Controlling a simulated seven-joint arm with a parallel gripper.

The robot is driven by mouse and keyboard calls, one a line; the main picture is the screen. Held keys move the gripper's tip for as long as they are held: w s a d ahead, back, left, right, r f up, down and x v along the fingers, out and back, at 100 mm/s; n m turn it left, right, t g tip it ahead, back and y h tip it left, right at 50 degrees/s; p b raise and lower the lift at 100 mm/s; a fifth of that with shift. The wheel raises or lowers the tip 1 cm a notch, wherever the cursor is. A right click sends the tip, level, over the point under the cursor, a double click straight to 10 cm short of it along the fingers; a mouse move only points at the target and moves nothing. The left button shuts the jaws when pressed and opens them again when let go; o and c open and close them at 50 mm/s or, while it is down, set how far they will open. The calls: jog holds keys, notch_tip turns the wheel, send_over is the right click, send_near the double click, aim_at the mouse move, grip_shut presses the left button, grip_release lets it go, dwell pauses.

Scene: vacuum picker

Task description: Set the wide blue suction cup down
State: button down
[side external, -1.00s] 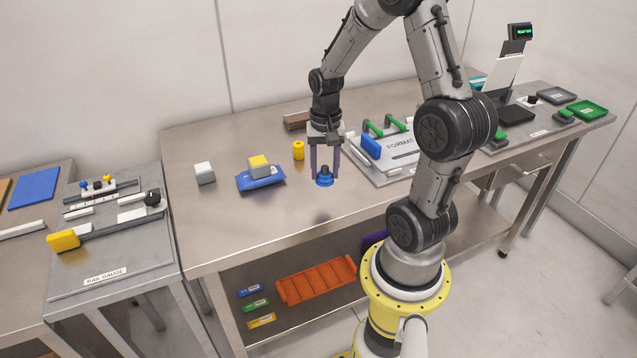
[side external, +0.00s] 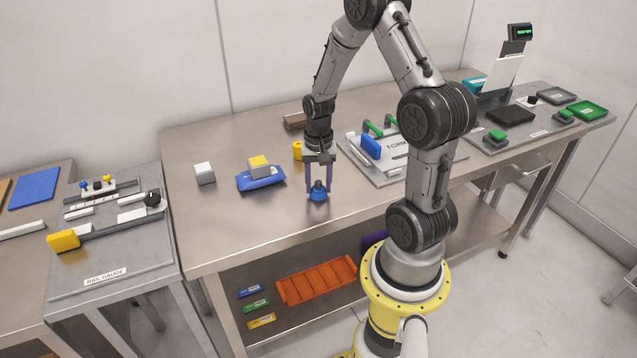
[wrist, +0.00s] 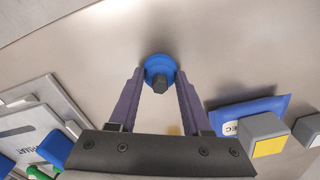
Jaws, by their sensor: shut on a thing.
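The wide blue suction cup (side external: 318,195), with a dark stem on top, is held between the purple fingers of my gripper (side external: 319,187). The cup is upright, wide side down, low over the bare front part of the steel table (side external: 235,225). I cannot tell for sure whether its rim touches the table. In the wrist view the cup (wrist: 158,62) sits between the fingertips of my gripper (wrist: 160,82), its dark stem facing the camera.
A blue packet (side external: 262,182) with a yellow-topped block (side external: 260,166) stands left of the cup, beside a grey-white block (side external: 204,173). A yellow cylinder (side external: 297,151) is behind. A format plate (side external: 425,160) with green handles lies right. The table's front edge is near; bare steel surrounds the cup.

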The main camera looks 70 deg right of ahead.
aim_at(318, 182)
jog(key=shift+c, duration=1.7)
grip_release()
notch_tip(318, 182, up, 12)
jog(key=a+r+n+t+h, duration=0.1)
jog(key=a+r+n+t, duration=0.1)
jog(key=a+r+n, duration=0.5)
jog(key=s+a+r+n+t, duration=0.1)
jog(key=s+a+r+n, duration=0.1)
jog(key=a, duration=0.5)
jog(key=s+a+r+n+t+y, duration=0.1)
jog(key=s+a+r+n+t, duration=0.1)
jog(key=s+a+n, duration=0.2)
jog(key=s+a, duration=0.3)
jog(key=shift+t, duration=0.3)
jog(key=shift+a, duration=0.1)
